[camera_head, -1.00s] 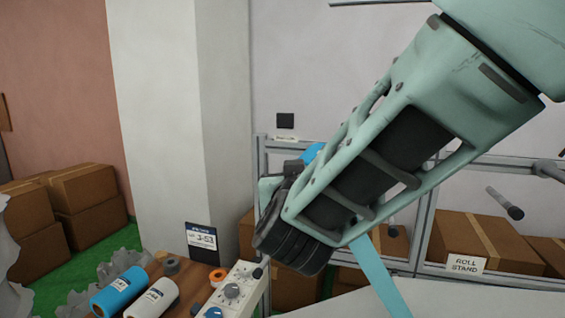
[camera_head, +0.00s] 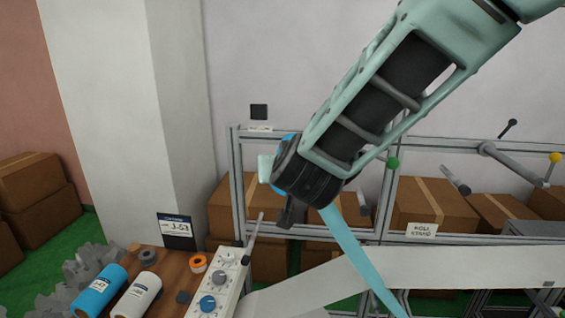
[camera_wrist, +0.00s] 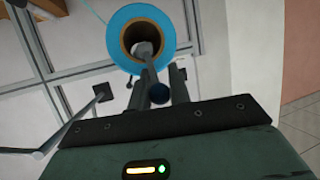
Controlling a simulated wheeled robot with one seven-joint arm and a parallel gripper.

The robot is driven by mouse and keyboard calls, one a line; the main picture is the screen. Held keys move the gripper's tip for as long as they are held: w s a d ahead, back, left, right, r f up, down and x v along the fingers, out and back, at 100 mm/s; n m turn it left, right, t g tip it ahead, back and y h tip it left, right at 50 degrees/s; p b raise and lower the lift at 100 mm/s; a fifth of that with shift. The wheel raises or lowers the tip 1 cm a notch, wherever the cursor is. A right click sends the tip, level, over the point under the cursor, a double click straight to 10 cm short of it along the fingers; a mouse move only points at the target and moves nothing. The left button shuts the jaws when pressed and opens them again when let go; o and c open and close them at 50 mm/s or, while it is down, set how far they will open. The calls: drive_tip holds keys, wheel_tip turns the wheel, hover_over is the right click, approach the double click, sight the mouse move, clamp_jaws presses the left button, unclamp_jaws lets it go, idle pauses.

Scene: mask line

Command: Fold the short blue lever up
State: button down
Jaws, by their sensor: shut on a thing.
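The short blue lever shows in the wrist view as a dark blue knob (camera_wrist: 158,93) on a grey rod that runs up to the core of a blue film roll (camera_wrist: 140,35). My gripper (camera_wrist: 160,82) has its two dark fingers on either side of this lever, just below the roll, and is shut on it. In the head view my gripper (camera_head: 287,212) hangs below my dark wrist, left of the blue film strip (camera_head: 350,245). The lever itself is hidden there. Only a bit of the blue roll shows behind my wrist.
Levers with a green knob (camera_head: 393,163), a yellow knob (camera_head: 555,157) and a black knob (camera_head: 512,122) stand on the grey frame to the right. A control box (camera_head: 222,285) and a wooden table with rolls (camera_head: 100,290) are lower left. A white web runs lower right.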

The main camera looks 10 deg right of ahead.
drive_tip(key=c, duration=1.3)
unclamp_jaws()
drive_tip(key=b+v, duration=0.2)
drive_tip(key=v, duration=1.5)
drive_tip(key=shift+s, duration=0.2)
